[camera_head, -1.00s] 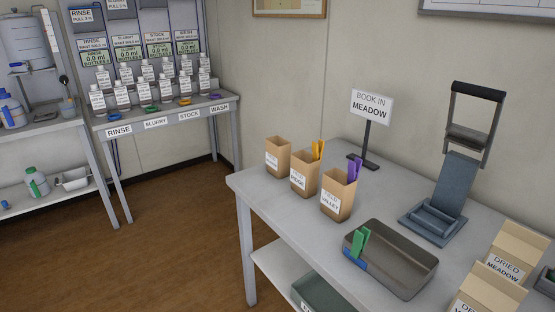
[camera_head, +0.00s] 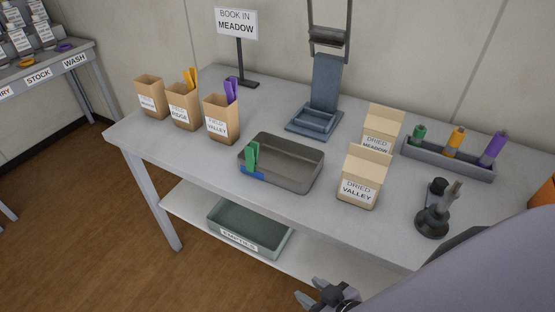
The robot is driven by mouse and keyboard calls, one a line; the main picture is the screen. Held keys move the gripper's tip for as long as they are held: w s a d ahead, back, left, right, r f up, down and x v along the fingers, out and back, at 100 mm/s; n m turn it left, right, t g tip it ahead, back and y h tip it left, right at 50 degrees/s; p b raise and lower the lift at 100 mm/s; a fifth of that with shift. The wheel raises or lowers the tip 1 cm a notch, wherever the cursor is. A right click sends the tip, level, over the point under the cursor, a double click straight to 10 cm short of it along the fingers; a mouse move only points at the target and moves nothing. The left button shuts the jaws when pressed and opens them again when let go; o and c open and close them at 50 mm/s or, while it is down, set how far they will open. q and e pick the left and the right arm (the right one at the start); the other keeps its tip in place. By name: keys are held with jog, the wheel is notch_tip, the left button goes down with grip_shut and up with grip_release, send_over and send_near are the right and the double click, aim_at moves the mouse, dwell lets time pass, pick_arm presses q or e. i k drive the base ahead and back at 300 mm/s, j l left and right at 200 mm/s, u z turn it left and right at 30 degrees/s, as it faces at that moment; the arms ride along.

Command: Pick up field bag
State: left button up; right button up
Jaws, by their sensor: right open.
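Three open brown paper field bags stand upright in a row at the left of the table. The left bag (camera_head: 149,97) has a label too small to read surely, and nothing sticks out of it. The middle bag (camera_head: 183,107), labelled ridge, has a yellow clip (camera_head: 191,79) at its top. The right bag (camera_head: 221,120), labelled valley, has a purple clip (camera_head: 231,89). My right gripper (camera_head: 311,291) is open at the bottom edge, in front of the table and well away from the bags. My left gripper is not in view.
A "Book in Meadow" sign (camera_head: 236,23) stands behind the bags. A grey tray (camera_head: 303,184) with a green clip (camera_head: 252,155), a press-like device (camera_head: 325,85), dried bags (camera_head: 361,180), a rack (camera_head: 450,164) and a dark tool (camera_head: 434,218) fill the right. A bin (camera_head: 250,220) is on the lower shelf.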

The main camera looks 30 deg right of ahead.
aim_at(150, 88)
jog(key=j+z, duration=0.1)
jog(key=z, duration=0.4)
jog(key=i+j+z, duration=0.1)
jog(key=z, duration=0.35)
jog(key=j+z, duration=0.25)
jog(key=j, duration=0.15)
jog(key=j+z, duration=0.45)
jog(key=j, duration=0.7)
